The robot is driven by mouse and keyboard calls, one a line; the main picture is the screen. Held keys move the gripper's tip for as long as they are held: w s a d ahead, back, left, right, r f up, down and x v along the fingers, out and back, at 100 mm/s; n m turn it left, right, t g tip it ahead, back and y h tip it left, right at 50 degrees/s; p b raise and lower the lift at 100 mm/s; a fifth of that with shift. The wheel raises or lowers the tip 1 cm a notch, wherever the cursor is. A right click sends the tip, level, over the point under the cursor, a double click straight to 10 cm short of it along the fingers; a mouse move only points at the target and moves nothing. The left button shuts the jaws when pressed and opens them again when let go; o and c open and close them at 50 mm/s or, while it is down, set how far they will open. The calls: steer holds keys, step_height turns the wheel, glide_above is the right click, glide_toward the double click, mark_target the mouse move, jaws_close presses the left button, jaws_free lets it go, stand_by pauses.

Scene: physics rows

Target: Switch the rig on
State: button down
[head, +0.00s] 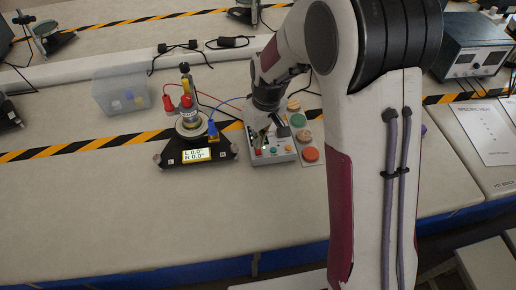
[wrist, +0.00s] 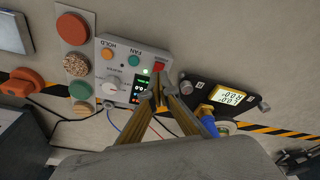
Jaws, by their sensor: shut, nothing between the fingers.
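The grey control box (head: 277,159) sits on the bench under my gripper (head: 264,132). In the wrist view the box (wrist: 122,62) has an orange button (wrist: 107,54) by the word HOLD, a teal button (wrist: 134,60), a white knob (wrist: 112,87), a lit display (wrist: 137,90) and a red switch (wrist: 158,67). A small green light shows by the switch. My gripper (wrist: 156,84) is shut and empty, its tips close to the red switch and over part of the box; I cannot tell whether they touch. The black tilt platform (head: 166,156) reads L 0.0 and R 0.0.
A strip of coloured discs (head: 311,154) lies right of the box. Red and blue leads run to the post (head: 190,118) on the platform. A clear bin (head: 121,92) stands at the back left. The front of the bench is clear.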

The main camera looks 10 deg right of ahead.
mark_target(259, 154)
steer(key=shift+r, duration=2)
steer(key=shift+s, duration=0.1)
steer(key=shift+s+m, duration=0.15)
steer(key=shift+m, duration=0.15)
steer(key=s+d+r+m+t, duration=0.1)
steer(key=s+d+r, duration=0.1)
steer(key=s+r, duration=0.3)
steer(key=s+d+r+m+t, duration=0.1)
steer(key=s+r, duration=0.5)
steer(key=s, duration=0.6)
steer(key=s+d+r+m+t, duration=0.2)
steer(key=s+r, duration=0.3)
steer(key=s, duration=0.4)
steer(key=shift+d+r+m+h, duration=0.3)
steer(key=shift+d+m+h, duration=0.1)
steer(key=shift+d+m, duration=0.4)
stand_by(0.5)
